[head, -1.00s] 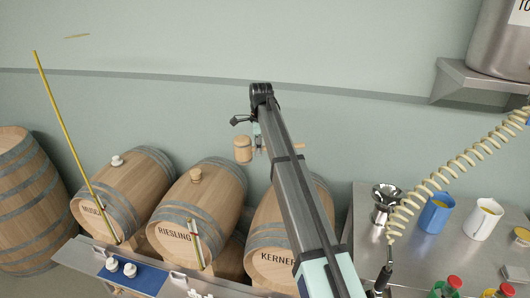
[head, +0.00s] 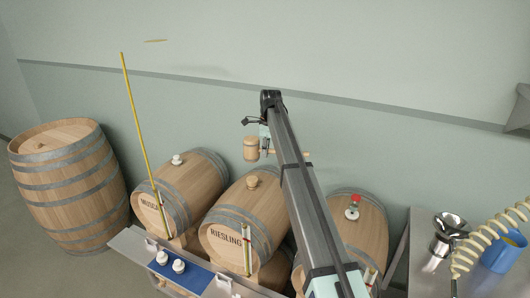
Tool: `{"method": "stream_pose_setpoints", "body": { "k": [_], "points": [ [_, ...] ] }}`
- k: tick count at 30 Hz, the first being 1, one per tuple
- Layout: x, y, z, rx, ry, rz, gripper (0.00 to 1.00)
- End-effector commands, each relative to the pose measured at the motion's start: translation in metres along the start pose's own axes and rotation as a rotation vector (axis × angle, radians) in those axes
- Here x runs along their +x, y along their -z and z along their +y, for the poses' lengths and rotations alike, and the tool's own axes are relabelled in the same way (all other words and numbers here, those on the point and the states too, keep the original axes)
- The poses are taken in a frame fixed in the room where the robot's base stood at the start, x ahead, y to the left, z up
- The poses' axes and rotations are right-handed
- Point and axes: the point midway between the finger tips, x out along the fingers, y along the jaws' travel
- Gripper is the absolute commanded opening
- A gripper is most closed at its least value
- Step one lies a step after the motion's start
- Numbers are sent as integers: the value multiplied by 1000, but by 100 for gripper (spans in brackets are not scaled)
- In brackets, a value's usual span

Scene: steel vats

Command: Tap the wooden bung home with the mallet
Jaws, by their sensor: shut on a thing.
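The wooden mallet (head: 251,148) has a pale cylindrical head, held in the air; its handle runs right, partly behind my arm. My gripper (head: 266,143) is shut on the handle, its fingers mostly hidden by the arm. The wooden bung (head: 254,182) stands up from the top of the barrel marked RIESLING (head: 236,222). In the picture the mallet head is just above the bung, with a gap between them; the true height and depth offset is hard to tell.
The left barrel (head: 182,190) has a white bung (head: 177,159) and a yellow rod (head: 142,130) in front. The right barrel (head: 356,225) has a red-topped fitting (head: 353,207) and is partly behind my arm. A steel table (head: 425,255) stands at right.

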Motion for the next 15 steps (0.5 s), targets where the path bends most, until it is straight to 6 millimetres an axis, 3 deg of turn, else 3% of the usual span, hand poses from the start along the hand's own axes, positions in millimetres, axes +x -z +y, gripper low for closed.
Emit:
{"method": "stream_pose_setpoints", "body": {
  "k": [15],
  "points": [
    [2, -1, 0, -1, 9, -7, 0]
  ]
}}
